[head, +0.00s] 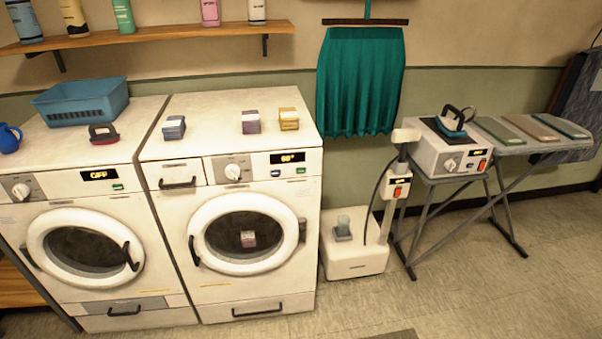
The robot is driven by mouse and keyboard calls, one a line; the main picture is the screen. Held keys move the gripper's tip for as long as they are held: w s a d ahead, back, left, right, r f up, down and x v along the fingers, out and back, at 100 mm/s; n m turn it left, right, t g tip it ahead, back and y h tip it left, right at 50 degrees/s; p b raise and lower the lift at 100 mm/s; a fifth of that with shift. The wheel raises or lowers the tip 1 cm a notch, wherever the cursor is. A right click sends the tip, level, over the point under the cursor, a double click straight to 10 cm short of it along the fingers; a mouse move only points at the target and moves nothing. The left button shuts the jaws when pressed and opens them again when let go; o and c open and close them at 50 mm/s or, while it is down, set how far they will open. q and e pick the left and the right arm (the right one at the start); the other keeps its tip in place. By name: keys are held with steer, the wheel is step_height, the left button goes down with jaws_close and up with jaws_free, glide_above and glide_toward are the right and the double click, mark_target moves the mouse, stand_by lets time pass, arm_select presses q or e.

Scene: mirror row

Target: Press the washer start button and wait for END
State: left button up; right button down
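Two white front-loading machines stand side by side. The right machine (170,225) has a handled drawer at its upper left, like a washer's detergent drawer. Its dial (233,172) and lit display (287,158) are on the top panel; the display text is too small to read surely. The left machine (75,195) has a display (100,174) reading OFF and a green button (117,186). Neither of my grippers is in view.
A blue basket (82,103), a dark red-based item (103,134) and small boxes (250,122) are on the machine tops. A white steamer-like unit (355,256) stands right of them. An ironing board (490,145) is farther right. The floor in front is mostly clear.

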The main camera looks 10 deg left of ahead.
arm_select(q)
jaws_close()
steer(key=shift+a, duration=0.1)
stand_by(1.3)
